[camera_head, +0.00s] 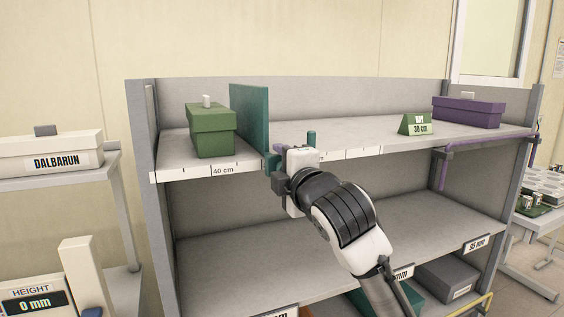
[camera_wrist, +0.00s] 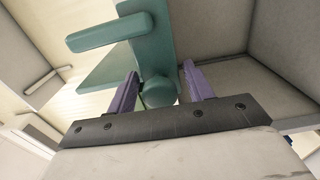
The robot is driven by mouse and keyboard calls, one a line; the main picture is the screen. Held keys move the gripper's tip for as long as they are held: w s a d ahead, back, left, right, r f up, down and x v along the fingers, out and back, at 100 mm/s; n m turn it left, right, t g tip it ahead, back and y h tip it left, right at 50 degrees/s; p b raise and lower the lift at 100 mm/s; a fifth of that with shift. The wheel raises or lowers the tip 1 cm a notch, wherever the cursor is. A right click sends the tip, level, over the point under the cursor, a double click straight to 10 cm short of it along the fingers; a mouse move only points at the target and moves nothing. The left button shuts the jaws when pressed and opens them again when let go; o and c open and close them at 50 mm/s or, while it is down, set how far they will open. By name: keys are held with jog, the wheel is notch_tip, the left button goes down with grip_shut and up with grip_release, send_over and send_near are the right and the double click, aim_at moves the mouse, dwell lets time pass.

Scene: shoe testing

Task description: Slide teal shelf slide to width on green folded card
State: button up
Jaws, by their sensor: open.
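The teal shelf slide (camera_head: 250,115) is an upright panel on the top shelf, just right of the green box and the 40 cm mark. The green folded card (camera_head: 417,124) stands further right on that shelf and reads 30 cm. My gripper (camera_head: 280,168) is at the shelf's front edge by the slide's lower front. In the wrist view, my gripper's purple fingers (camera_wrist: 160,70) are open, one on each side of a round teal knob (camera_wrist: 158,92) of the slide. Whether they touch it is unclear. A teal bar (camera_wrist: 100,33) sticks out above.
A green box (camera_head: 211,132) stands left of the slide. A purple box (camera_head: 468,112) stands at the shelf's right end, beyond the card. The top shelf (camera_head: 350,136) between slide and card looks mostly clear. My arm hides part of the scale along its front edge.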

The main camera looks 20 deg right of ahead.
grip_shut()
jog(key=d, duration=0.9)
jog(key=shift+w+d+b, duration=0.2)
jog(key=shift+d+b, duration=0.05)
jog(key=shift+b, duration=0.1)
grip_release()
jog(key=shift+a, duration=0.1)
jog(key=s+b, duration=0.4)
jog(key=s, duration=1)
jog(key=shift+d+b, duration=0.25)
jog(key=shift+b, duration=0.1)
